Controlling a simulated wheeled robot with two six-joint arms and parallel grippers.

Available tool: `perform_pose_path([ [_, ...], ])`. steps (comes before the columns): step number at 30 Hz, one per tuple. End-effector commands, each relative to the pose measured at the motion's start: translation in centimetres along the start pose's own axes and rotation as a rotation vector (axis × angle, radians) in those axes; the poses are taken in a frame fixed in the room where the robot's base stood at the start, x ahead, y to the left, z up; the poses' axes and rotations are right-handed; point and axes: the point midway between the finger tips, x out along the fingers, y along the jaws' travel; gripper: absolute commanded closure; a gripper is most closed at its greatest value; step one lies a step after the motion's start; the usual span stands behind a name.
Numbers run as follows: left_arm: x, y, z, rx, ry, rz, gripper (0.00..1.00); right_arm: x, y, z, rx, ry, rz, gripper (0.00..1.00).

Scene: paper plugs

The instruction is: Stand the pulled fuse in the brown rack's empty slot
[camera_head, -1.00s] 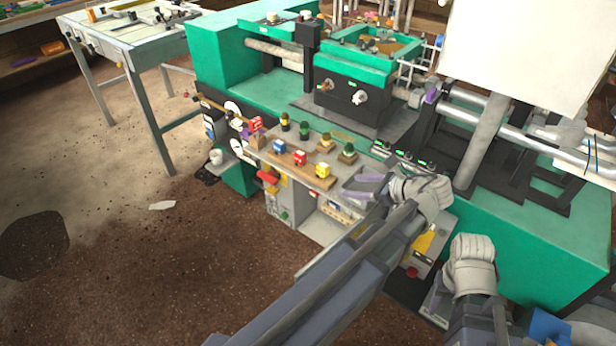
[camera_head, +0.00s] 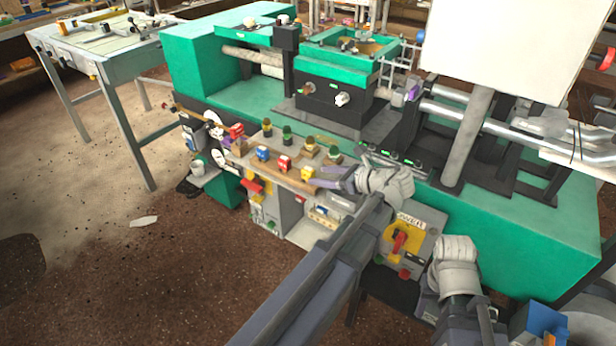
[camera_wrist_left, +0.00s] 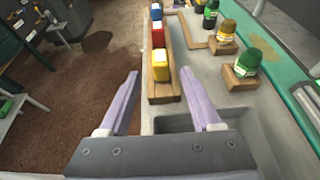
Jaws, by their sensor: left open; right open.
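The brown rack (camera_wrist_left: 164,90) is a wooden strip on the grey bench top; it also shows in the head view. Blue (camera_head: 263,153), red (camera_head: 284,162) and yellow (camera_head: 307,172) fuses stand on it in a row. Another red fuse (camera_head: 236,130) stands near the bench's left end. I cannot tell which fuse is the pulled one or see the empty slot clearly. My left gripper (camera_head: 335,180) is open and empty, just right of the yellow fuse; in the left wrist view its fingers flank the rack's near end. My right gripper (camera_head: 430,304) is low at the right, away from the rack.
Black, green and yellow plugs stand in wooden blocks (camera_wrist_left: 240,77) behind the rack. A grey recess (camera_wrist_left: 190,121) lies at its near end. The green machine (camera_head: 230,93) rises behind.

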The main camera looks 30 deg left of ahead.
Motion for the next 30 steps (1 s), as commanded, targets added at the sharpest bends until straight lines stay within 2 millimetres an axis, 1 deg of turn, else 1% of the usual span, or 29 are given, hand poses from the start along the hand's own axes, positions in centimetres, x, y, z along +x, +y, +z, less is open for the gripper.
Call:
perform_pose_path([
  [1,0.9,-0.1,-0.2,-0.001,0.000,0.003,0.35,0.5,-0.1,0.0,0.000,0.000,0.000,0.50],
  [3,2.1,-0.2,-0.2,-0.001,0.000,0.003,0.35,0.9,-0.1,-0.1,0.000,0.000,0.000,0.50],
  [6,3.3,-0.1,-0.1,-0.001,0.000,0.002,0.35,1.4,-0.1,-0.1,0.000,0.000,0.000,0.50],
  [8,3.6,-0.1,0.0,-0.001,0.000,0.001,0.35,1.4,-0.1,-0.1,0.000,0.000,0.000,0.50],
  [14,3.5,-0.2,0.1,0.000,0.000,0.000,0.36,1.3,-0.1,-0.1,0.000,0.000,0.000,0.50],
  [30,3.5,-0.2,0.1,0.000,0.000,0.000,0.97,1.3,-0.1,-0.1,0.000,0.000,0.000,0.50],
])
